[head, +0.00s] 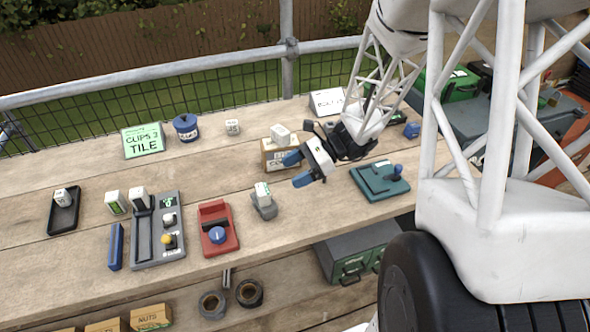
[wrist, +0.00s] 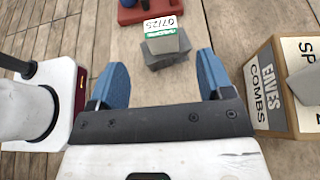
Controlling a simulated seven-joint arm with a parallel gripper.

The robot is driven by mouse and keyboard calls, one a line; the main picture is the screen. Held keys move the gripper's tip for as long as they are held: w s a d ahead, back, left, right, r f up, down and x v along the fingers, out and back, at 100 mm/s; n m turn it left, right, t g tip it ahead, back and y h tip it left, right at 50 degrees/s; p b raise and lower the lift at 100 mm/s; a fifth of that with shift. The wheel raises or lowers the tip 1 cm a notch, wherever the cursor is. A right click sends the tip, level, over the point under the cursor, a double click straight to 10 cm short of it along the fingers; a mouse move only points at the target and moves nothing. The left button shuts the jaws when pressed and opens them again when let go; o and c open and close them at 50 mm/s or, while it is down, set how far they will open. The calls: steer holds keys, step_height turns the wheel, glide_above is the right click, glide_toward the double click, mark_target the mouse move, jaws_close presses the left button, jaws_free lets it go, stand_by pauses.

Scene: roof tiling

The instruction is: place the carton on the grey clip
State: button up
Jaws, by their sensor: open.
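A small white carton with a green-edged label (head: 262,191) stands upright on a grey clip (head: 266,209), right of the red block. In the wrist view the carton (wrist: 161,38) rests on the grey clip (wrist: 168,60), its dated label facing up. My gripper (head: 296,169) has its blue fingers apart and empty. It is above and to the right of the carton. In the wrist view the carton and clip lie beyond the gap between the fingertips (wrist: 163,62), with no finger touching them. Part of the clip is hidden beneath the carton.
A cardboard eaves-combs box (head: 272,160) with a pale block on top stands behind, close to my gripper. A red block with a blue knob (head: 217,238) lies left, a green plate (head: 378,184) right. Other small cartons stand further left. Bare planks lie around the clip.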

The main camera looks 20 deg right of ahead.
steer(key=s+a+r+n+t+h, duration=0.1)
steer(key=s+r+n+t+h, duration=0.1)
steer(key=s+r+n+h, duration=1.1)
steer(key=s+r+n, duration=0.4)
steer(key=s+r, duration=0.2)
steer(key=s, duration=0.1)
steer(key=shift+s+a+n+t+h, duration=0.25)
steer(key=shift+a+n+t+h, duration=0.05)
steer(key=shift+a+n, duration=0.1)
